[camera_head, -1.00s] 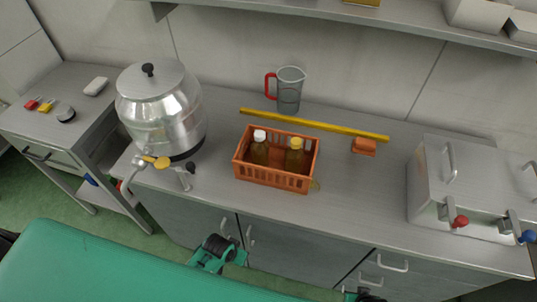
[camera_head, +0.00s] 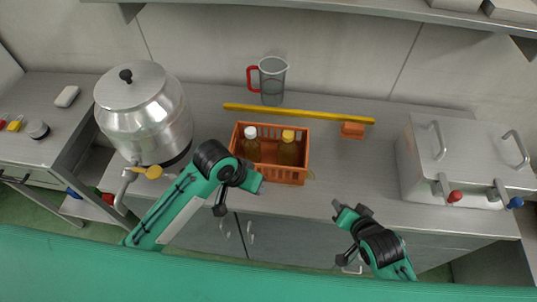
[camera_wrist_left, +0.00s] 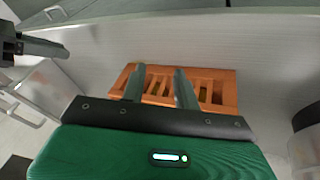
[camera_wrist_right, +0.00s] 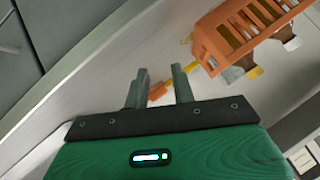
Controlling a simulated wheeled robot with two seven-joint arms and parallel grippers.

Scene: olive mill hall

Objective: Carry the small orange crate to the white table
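The small orange crate (camera_head: 273,174) stands on the steel counter in the head view, holding a white-capped bottle (camera_head: 251,143) and a yellow-capped bottle (camera_head: 288,147). My left gripper (camera_head: 243,192) is open at the crate's near side, left of its middle. In the left wrist view the crate (camera_wrist_left: 222,88) lies beyond the two spread fingers (camera_wrist_left: 160,85); contact cannot be told. My right gripper (camera_head: 345,222) is open and empty, right of the crate and near the counter's front edge. The right wrist view shows the crate (camera_wrist_right: 228,38) at upper right. No white table is visible.
A steel urn (camera_head: 146,115) stands left of the crate and a two-lidded steel unit (camera_head: 425,165) stands right. A shelf (camera_head: 330,12) hangs above.

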